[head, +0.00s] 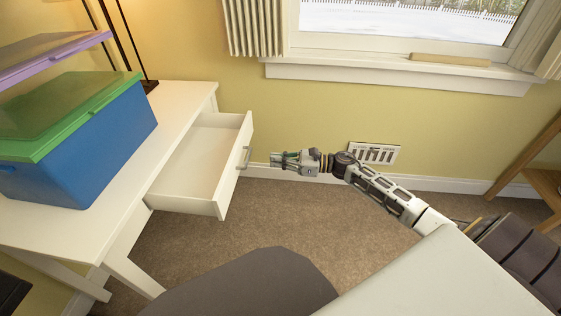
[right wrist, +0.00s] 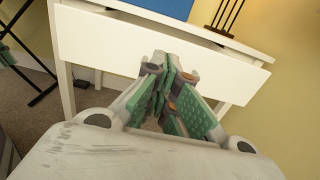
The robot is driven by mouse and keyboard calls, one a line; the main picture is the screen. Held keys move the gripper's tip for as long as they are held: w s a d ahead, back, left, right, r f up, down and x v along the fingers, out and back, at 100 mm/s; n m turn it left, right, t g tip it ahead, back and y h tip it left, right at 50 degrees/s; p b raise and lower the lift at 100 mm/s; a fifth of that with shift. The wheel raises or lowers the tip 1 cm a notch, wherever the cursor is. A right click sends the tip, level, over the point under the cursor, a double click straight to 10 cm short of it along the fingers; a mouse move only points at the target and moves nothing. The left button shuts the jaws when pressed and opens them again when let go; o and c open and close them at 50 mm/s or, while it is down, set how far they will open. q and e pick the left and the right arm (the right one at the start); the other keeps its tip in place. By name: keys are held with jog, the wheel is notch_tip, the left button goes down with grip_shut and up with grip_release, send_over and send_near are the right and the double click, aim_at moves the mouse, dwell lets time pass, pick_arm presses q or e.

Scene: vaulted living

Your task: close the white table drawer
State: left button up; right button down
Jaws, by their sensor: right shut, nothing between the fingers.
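The white table (head: 180,97) stands at the left in the head view. Its drawer (head: 232,165) is pulled well out toward the right and looks empty, with a grey handle (head: 244,157) on its front. My right gripper (head: 274,160) is shut and empty, just right of the handle, its fingers pointing left at the drawer front. I cannot tell whether it touches the drawer. In the right wrist view the shut fingers (right wrist: 172,72) overlap the white drawer front (right wrist: 110,42) and hide the handle. My left gripper is out of view.
A blue box (head: 95,145) with a green lid, and a purple lid (head: 50,55) above it, sit on the table. A lamp (head: 125,40) stands at the back. A wooden shelf (head: 535,165) is at the far right. Carpet (head: 290,220) lies open right of the drawer.

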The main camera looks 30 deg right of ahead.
aim_at(236, 157)
jog(key=shift+b+x, duration=1)
jog(key=shift+x, duration=4.35)
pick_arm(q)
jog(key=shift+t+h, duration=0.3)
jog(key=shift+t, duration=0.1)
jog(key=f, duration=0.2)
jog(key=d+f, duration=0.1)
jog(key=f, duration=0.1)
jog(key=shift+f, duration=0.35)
pick_arm(e)
jog(key=shift+w+a, duration=0.25)
jog(key=shift+a, duration=0.05)
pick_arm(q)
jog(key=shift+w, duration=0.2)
pick_arm(e)
jog(key=shift+w+a, duration=0.1)
